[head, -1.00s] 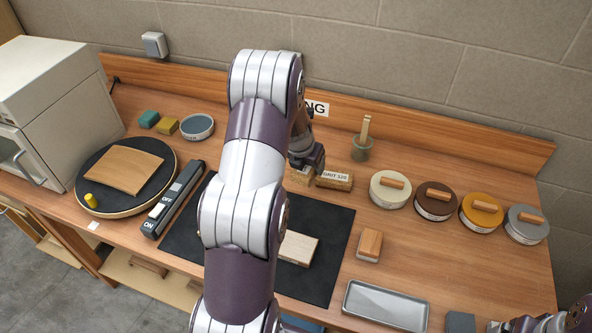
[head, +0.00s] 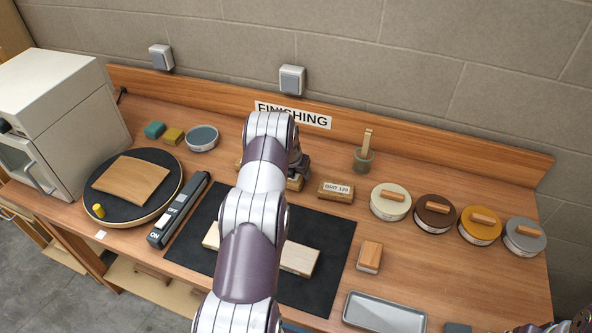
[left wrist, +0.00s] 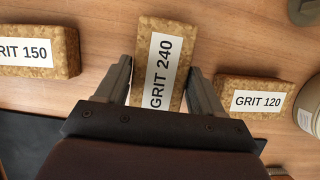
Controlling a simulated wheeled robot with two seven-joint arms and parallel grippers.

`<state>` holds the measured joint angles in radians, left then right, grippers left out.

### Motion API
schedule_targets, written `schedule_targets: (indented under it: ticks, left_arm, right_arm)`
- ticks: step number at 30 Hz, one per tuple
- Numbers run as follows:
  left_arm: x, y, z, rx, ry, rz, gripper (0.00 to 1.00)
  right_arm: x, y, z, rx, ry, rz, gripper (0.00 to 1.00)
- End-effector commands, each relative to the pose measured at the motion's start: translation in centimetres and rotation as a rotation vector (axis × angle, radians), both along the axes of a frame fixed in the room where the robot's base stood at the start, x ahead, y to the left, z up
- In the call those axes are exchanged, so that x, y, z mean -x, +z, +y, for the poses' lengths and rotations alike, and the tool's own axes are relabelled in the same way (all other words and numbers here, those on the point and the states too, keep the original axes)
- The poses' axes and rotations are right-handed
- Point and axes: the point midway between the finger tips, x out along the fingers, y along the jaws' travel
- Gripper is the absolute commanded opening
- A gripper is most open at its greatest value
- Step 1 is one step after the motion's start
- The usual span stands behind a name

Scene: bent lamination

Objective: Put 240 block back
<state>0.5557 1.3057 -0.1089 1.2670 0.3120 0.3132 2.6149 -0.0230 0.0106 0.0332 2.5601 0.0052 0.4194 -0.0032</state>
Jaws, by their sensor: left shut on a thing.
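The 240 block (left wrist: 160,65), a cork-coloured block with a white GRIT 240 label, sits between the two fingers of my left gripper (left wrist: 160,85) in the left wrist view. The gripper is shut on it, and the block is turned lengthwise between the fingers. In the head view my left gripper (head: 297,172) is at the back of the bench, with part of the 240 block (head: 295,184) showing below it. My left arm hides much of that area. Only a sliver of my right arm shows at the bottom right corner; its jaws are unclear.
The GRIT 150 block (left wrist: 38,52) lies left of the held block, the GRIT 120 block (left wrist: 253,98) right, with gaps. The GRIT 120 block (head: 336,191) also shows in the head view. A green pot (head: 363,160) and round lidded tins (head: 390,204) stand further right.

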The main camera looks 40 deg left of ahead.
Motion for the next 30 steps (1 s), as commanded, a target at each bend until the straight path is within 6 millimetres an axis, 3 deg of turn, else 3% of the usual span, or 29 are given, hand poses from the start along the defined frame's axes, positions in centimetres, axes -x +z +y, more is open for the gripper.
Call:
schedule_targets:
  ticks: [12,13,15,26,30]
  left_arm:
    - [0.0,-1.3,0.0,-0.002,-0.001,-0.002,0.43]
    - [0.0,-1.2,0.0,-0.002,-0.001,-0.002,0.74]
    - [0.0,-1.1,0.0,-0.002,-0.001,-0.002,0.93]
    - [0.0,-0.5,0.0,-0.002,0.000,-0.003,0.93]
    - [0.9,1.6,-0.2,-0.003,0.001,-0.004,0.93]
  right_arm:
    - [0.0,0.0,0.0,0.000,0.000,0.000,0.88]
    - [0.0,0.1,0.0,0.000,0.000,0.000,0.88]
    - [0.0,0.2,0.0,0.000,0.000,0.000,0.88]
    - [0.0,0.3,0.0,0.000,0.000,0.000,0.88]
    - [0.0,-0.3,0.0,0.000,0.000,0.000,0.88]
